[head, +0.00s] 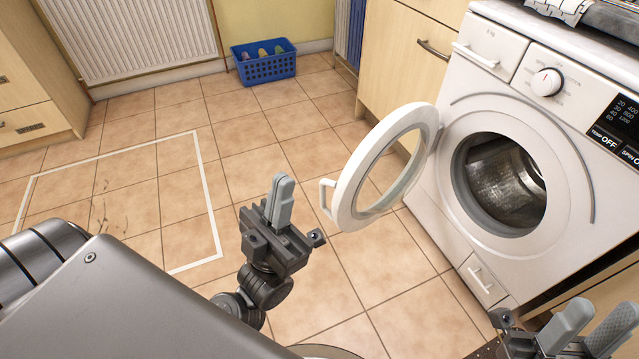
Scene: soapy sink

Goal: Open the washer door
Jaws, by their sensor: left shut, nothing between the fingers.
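The white washer (530,170) stands at the right. Its round door (348,190) is swung wide open on the left side of the opening, with its handle (325,197) facing left. The dark metal drum (505,178) shows through the opening. My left gripper (280,192) is shut and empty, pointing up, left of the door handle and apart from it in the picture. My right gripper (590,325) is at the bottom right corner, in front of the washer's lower part; its two fingers are spread apart with nothing seen between them.
Wooden cabinets stand at the left (35,90) and beside the washer (395,50). White lines mark a rectangle (211,200) on the tiled floor, which is largely clear.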

